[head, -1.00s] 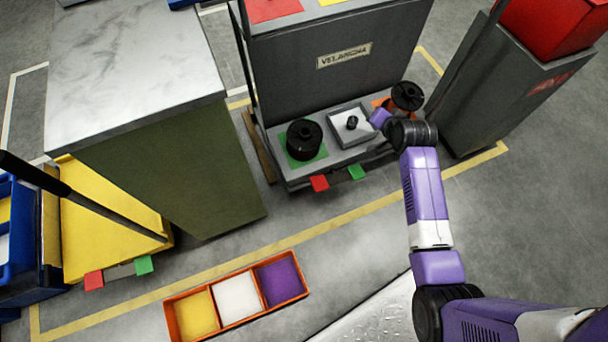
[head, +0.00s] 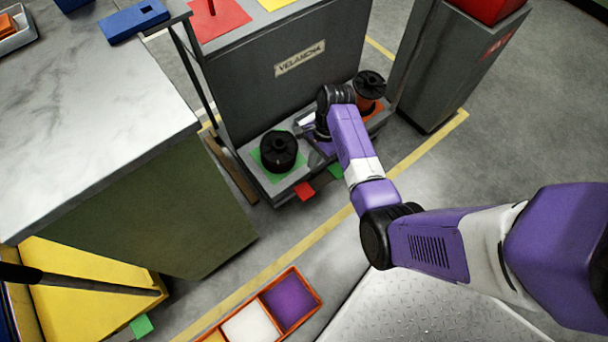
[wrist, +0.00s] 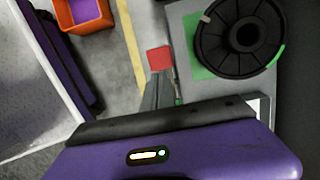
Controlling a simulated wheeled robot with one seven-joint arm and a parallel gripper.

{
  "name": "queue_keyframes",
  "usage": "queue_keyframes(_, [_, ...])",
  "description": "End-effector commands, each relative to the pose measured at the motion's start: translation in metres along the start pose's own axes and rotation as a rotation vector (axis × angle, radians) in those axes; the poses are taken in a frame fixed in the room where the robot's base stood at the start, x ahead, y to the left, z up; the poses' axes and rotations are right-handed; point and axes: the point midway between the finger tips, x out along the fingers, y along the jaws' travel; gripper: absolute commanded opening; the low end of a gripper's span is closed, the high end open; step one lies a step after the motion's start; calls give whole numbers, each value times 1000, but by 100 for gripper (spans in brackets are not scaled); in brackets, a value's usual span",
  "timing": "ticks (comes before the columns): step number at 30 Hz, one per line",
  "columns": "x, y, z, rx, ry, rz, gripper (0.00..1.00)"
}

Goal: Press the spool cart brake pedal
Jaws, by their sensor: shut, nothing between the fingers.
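The grey spool cart (head: 285,65), labelled VELARCHA, has a red pedal (head: 304,191) and a green pedal (head: 336,172) low on its front edge. I cannot read which is the brake. In the wrist view the red pedal (wrist: 159,58) lies just beyond the tips of my gripper (wrist: 160,82). Its narrow fingers are together and hold nothing. I cannot tell whether they touch the pedal. Only slivers of green show beside the fingers. In the head view my arm hides the fingers and part of the cart's low deck.
A black spool (head: 278,152) stands on the deck's green patch; another spool (head: 368,88) stands farther right. A marble-topped counter (head: 90,110) is at left, a grey post (head: 445,60) at right. An orange-rimmed tray (head: 318,300) lies on the open floor in front.

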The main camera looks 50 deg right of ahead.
Motion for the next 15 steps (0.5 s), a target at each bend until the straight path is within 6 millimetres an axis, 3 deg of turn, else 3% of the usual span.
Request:
queue_keyframes(7, [16, 0, -1, -2, 1, 0, 0])
queue_keyframes(15, [68, 0, -1, -2, 0, 1, 0])
